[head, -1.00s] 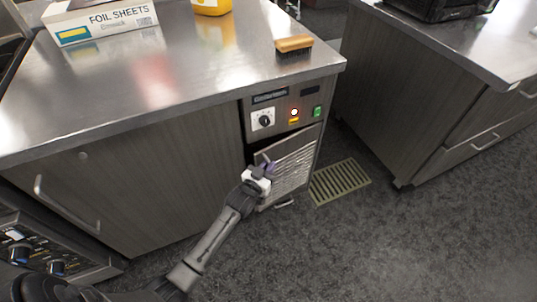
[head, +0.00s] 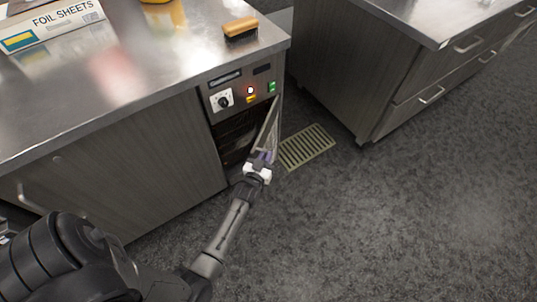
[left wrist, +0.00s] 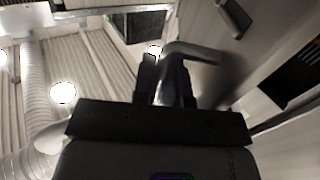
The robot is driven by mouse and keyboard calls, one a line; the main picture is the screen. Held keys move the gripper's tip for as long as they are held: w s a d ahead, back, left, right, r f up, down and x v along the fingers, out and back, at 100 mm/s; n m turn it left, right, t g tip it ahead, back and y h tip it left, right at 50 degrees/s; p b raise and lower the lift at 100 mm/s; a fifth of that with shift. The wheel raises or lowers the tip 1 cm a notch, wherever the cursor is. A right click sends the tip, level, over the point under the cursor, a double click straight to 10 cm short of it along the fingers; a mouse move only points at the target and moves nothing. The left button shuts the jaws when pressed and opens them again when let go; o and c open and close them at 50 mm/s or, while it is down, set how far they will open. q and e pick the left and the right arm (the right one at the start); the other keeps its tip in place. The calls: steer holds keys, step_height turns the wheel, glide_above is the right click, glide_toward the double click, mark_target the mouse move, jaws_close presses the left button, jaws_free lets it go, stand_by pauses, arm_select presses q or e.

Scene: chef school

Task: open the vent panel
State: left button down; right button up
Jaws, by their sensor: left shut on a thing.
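The vent panel (head: 267,131) is a slatted metal door below the control panel (head: 243,92) of the counter unit. It stands swung well out, hinged at its right side and seen almost edge-on. The dark inside (head: 233,138) of the unit shows to its left. My left gripper (head: 262,161) is at the panel's lower free edge, shut on the panel's handle. In the left wrist view, the fingers (left wrist: 168,82) close around a bent grey bar, the handle (left wrist: 192,50). The grip hides part of the handle in the head view. My right gripper is not in view.
A floor grate (head: 306,146) lies just right of the panel. Another cabinet (head: 365,75) stands farther right. The floor in front is clear. A brush (head: 240,27) and a foil sheets box (head: 55,24) lie on the countertop.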

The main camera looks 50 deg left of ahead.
arm_select(q)
steer(key=c, duration=1.5)
jaws_free()
steer(key=shift+o, duration=0.2)
steer(key=p+v, duration=0.2)
steer(key=v, duration=0.5)
steer(key=shift+s+p, duration=0.2)
steer(key=shift+p, duration=0.15)
steer(key=shift+c, duration=0.2)
